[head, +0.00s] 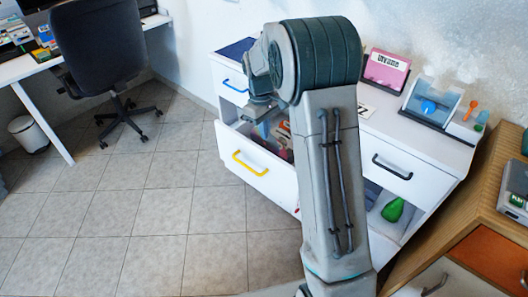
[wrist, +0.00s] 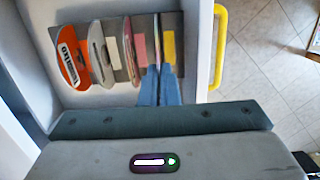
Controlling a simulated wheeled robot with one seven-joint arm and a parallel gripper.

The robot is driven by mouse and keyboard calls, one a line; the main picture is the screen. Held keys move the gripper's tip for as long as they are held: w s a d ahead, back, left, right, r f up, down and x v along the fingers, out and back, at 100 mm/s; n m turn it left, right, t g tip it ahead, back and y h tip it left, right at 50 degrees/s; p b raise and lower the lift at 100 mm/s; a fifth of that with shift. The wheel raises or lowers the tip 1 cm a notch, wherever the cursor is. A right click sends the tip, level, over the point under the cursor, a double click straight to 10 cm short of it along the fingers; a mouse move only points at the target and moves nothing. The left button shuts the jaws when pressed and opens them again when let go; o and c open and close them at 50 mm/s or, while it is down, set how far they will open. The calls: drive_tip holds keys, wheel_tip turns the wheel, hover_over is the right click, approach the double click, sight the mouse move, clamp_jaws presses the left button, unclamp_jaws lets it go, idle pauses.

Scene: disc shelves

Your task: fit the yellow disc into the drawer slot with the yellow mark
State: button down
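My gripper (wrist: 160,72) points down into the open drawer (head: 245,150) with its blue fingers close together. A thin disc (wrist: 156,38), seen edge-on, stands between the fingertips. Its face is turned away, so I cannot tell its colour. It stands upright at the dark rack (wrist: 143,20) in the drawer, between a pink mark (wrist: 140,47) and the yellow mark (wrist: 168,48). I cannot tell how deep it sits. In the head view my gripper (head: 264,130) is over the drawer, partly hidden by my arm.
An orange disc (wrist: 72,58), a grey-white disc (wrist: 99,50) and a red-edged disc (wrist: 129,50) stand left in the rack. The drawer's yellow handle (wrist: 219,45) is at right. The cabinet top (head: 425,135) bears a pink case (head: 386,70). Floor left of the drawer is clear.

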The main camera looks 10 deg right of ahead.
sight(265, 144)
drive_tip(key=shift+f, duration=3)
drive_tip(key=shift+f+b, duration=0.15)
drive_tip(key=shift+b, duration=0.15)
drive_tip(key=c, duration=1.7)
unclamp_jaws()
